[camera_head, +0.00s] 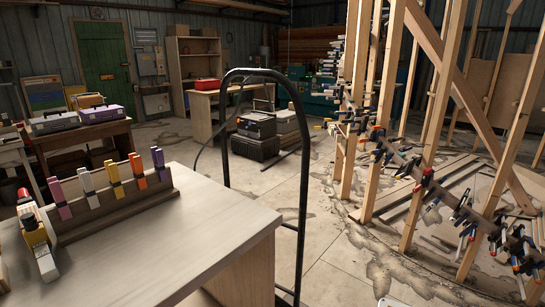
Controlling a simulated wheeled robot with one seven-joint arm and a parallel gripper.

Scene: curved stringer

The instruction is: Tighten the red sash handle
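A curved row of clamps runs along the wooden stringer (402,160) on the right, between upright timber posts. A clamp with a red part (425,178) sits at the post near the middle of this row. It is small in view, and I cannot tell whether this red part is the sash handle or how tight it is. Other clamps nearby have blue, orange and dark parts. My gripper is not in view, so its state and its distance from the clamps do not show.
A workbench (215,235) fills the lower left, with a rack of coloured clamps (115,205) and a white-yellow tool (37,238). A black tubular frame (304,190) stands between bench and stringer. Concrete floor (335,250) is open there. Black cases (255,138) stand farther back.

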